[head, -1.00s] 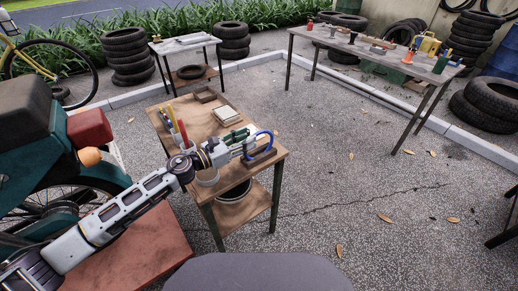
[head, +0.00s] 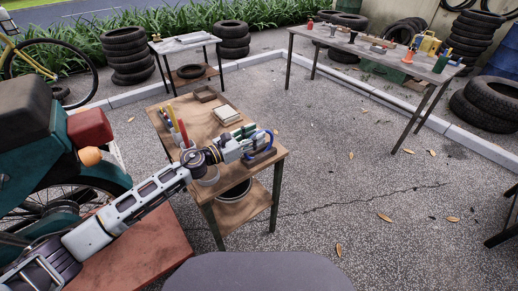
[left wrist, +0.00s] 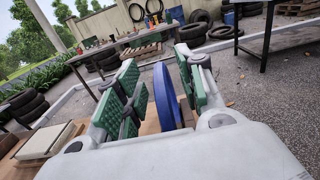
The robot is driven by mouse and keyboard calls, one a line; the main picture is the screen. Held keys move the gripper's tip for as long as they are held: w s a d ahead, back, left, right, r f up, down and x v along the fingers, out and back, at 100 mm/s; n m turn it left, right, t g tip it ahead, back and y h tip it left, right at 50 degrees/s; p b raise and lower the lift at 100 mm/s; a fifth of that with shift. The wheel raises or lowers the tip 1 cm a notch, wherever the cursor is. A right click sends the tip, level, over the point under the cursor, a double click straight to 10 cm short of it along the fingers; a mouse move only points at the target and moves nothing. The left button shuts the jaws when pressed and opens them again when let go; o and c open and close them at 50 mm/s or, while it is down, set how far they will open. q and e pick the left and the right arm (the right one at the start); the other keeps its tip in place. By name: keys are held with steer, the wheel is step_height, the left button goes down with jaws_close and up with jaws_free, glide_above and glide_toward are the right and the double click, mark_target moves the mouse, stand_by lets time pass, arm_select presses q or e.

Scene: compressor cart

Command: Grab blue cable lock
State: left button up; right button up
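The blue cable lock (head: 270,133) stands as an upright loop near the right end of the small wooden cart (head: 195,115); a dark block lies at its foot in the head view. My left gripper (head: 258,145) is at the lock and hides part of it. In the left wrist view the blue loop (left wrist: 163,95) stands between the two green-padded fingers, with gaps on both sides. The gripper is open, and its fingers straddle the loop. My right gripper is in neither view.
On the cart top are a pale box (head: 227,114), a brown tray (head: 205,94) and upright red and yellow tools (head: 178,125) beside my left arm. A motorcycle (head: 75,165) stands at the left. Open paving (head: 350,180) lies to the cart's right.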

arm_select(q)
steer(key=shift+x, duration=1.1)
jaws_close()
steer(key=shift+r, duration=0.1)
